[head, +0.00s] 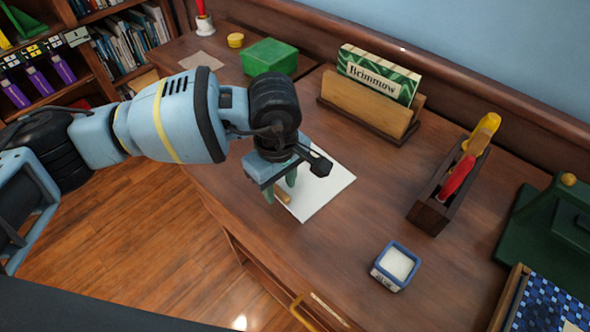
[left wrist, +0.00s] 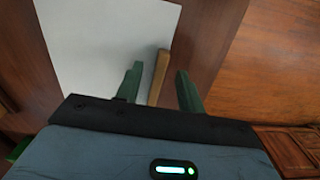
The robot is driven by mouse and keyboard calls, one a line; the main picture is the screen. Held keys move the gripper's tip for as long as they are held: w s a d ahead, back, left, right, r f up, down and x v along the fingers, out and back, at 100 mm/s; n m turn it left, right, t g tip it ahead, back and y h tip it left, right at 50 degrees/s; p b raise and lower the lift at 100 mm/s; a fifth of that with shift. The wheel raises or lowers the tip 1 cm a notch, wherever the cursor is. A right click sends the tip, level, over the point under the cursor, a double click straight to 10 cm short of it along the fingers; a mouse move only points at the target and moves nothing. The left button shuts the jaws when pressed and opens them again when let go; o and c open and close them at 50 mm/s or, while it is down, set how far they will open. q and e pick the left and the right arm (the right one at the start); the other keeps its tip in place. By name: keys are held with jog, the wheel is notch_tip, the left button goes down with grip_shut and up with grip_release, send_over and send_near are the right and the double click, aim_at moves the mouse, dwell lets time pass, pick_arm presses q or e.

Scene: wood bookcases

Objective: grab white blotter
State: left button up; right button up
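The white blotter (head: 328,187) lies flat on the brown desk as a pale sheet. A short wooden strip (head: 284,196) sits at its near edge; the sheet also shows in the left wrist view (left wrist: 105,45). My left gripper (head: 280,186) is over that edge, pointing down with its two green fingers apart. In the left wrist view the wooden strip (left wrist: 158,78) lies between the open fingers, with a gap on the right side. I cannot tell if the left finger touches it. My right gripper is not in view.
On the desk (head: 370,210) are a wooden holder (head: 366,105) with a green "Brimmow" card, a green box (head: 269,57), a wooden caddy (head: 433,208) with red and yellow items, and a small blue-rimmed dish (head: 396,265). An open drawer (head: 290,290) is below the front edge.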

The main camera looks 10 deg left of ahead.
pick_arm(q)
jog(key=shift+f, duration=0.6)
jog(key=shift+c, duration=0.2)
grip_shut()
jog(key=shift+r, duration=0.15)
jog(key=shift+r, duration=0.5)
notch_tip(320, 180, up, 2)
jog(key=shift+r, duration=0.15)
jog(key=s+a+r+b, duration=0.1)
jog(key=s+a, duration=0.2)
jog(key=s, duration=1.2)
jog(key=shift+s+r, duration=0.25)
jog(key=shift+s, duration=0.1)
